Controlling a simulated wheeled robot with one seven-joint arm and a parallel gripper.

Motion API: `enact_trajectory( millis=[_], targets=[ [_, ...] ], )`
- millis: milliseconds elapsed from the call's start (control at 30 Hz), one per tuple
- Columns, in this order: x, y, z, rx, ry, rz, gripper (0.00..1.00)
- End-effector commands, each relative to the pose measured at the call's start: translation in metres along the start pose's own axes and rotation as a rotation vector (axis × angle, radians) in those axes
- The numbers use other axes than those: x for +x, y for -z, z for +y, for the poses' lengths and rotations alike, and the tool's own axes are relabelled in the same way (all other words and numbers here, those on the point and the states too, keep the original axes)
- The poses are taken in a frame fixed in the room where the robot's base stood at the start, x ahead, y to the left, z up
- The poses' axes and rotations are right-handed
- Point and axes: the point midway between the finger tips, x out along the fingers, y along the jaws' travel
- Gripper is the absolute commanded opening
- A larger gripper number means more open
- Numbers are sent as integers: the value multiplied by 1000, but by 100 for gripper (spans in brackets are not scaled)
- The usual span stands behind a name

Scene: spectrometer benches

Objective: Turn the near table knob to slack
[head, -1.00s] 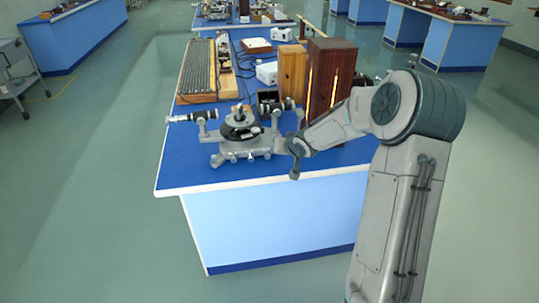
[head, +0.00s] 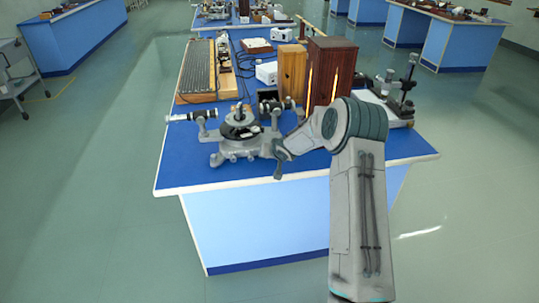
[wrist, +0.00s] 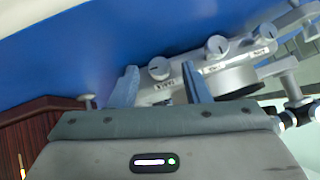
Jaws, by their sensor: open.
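The grey spectrometer (head: 240,130) stands on the blue bench top, with its round black table in the middle. In the wrist view its base shows a row of small round knobs with dark pointer marks: one knob (wrist: 160,68), a middle knob (wrist: 216,46) and a farther knob (wrist: 267,31). Small labels sit by them, too small to read surely. I cannot tell which is the near table knob. My gripper (wrist: 161,85) is open, its two blue-grey fingers apart, and the first knob shows between them. I see no contact. In the head view my gripper (head: 279,163) is beside the spectrometer base.
The blue bench (head: 200,178) has a bare front strip. A dark wooden box (head: 330,65) and a lighter box (head: 292,72) stand behind the spectrometer. A stand instrument (head: 400,95) is at the right. Open floor (head: 90,200) lies to the left.

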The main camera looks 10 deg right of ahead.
Motion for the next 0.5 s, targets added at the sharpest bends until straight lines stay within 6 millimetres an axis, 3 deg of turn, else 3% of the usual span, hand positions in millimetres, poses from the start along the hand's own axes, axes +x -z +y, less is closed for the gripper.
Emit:
enact_trajectory(
  millis=[333, 467, 500],
  targets=[
    [3, 0, 0, 0, -1, 0, 40],
    [3, 0, 0, 0, -1, 0, 4],
    [3, 0, 0, 0, -1, 0, 0]
  ],
)
